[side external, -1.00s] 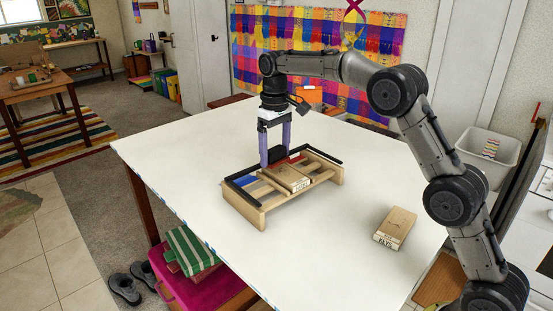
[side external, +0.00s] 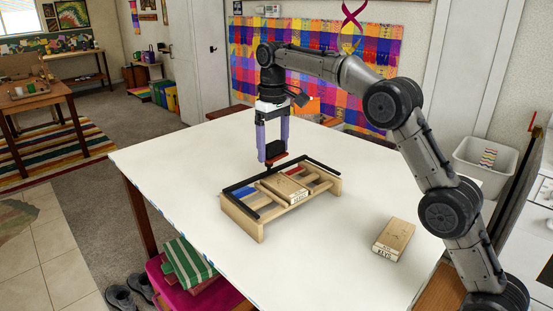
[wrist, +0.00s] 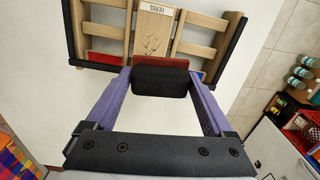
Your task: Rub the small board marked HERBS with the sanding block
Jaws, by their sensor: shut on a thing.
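My gripper (side external: 273,157) is shut on the sanding block (wrist: 162,80), a black block with a reddish-brown side. It also shows in the side view (side external: 277,159), held in the air by the far edge of the wooden rack. The block is apart from the board. In the wrist view the board runs off the top edge.
The slatted rack (side external: 240,223) has black edge strips and blue and red patches. Another wooden block with lettering (side external: 396,234) lies on the white table (side external: 330,245) to the right. The table around the rack is mostly clear.

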